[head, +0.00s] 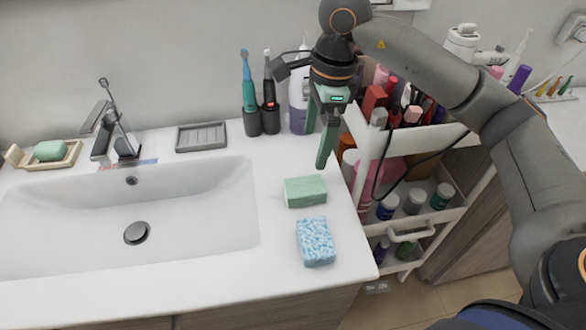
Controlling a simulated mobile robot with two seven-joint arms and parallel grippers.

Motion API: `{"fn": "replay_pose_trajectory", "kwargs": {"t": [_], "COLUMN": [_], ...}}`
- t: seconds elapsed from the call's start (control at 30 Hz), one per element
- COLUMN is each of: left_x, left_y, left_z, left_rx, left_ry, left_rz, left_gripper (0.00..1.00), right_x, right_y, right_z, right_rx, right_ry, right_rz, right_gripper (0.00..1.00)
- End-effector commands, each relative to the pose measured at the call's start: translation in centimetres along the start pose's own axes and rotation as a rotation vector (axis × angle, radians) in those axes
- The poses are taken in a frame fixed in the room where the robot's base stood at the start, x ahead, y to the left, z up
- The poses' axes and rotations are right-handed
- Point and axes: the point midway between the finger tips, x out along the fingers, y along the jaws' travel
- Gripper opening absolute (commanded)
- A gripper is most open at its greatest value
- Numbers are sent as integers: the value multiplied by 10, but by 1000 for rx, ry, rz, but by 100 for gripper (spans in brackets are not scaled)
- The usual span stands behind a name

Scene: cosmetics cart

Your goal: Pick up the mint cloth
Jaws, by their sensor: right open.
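The mint cloth (305,192) is a small folded, block-like green piece lying flat on the white counter, right of the sink. My right gripper (318,148) hangs fingers-down above and just behind the cloth, apart from it. Its greenish fingers are open with nothing between them. My left gripper is not in view.
A blue-and-white patterned sponge (316,242) lies just in front of the cloth. The sink basin (205,215) is to the left. Electric toothbrushes (249,95) and a white bottle (298,90) stand behind. A loaded cosmetics cart (445,215) stands close to the counter's right edge.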

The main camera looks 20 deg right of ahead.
Motion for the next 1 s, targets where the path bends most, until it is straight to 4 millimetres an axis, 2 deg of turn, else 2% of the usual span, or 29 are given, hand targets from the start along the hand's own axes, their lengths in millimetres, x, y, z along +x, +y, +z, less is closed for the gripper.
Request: {"fn": "replay_pose_trajectory", "kwargs": {"t": [0.13,0.4,0.63,0.9,1.0], "left_x": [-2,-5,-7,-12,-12], "left_y": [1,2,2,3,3], "left_z": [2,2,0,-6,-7], "left_rx": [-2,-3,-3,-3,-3], "left_ry": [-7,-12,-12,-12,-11], "left_rz": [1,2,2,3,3], "left_gripper": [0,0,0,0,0], "right_x": [15,62,79,117,124], "right_y": [1,1,2,6,6], "right_z": [-1,0,1,3,3], "right_rx": [1,0,-1,-1,-1], "right_ry": [4,1,1,-1,-1], "right_rz": [4,3,3,3,2], "right_gripper": [100,100,100,100,100]}}
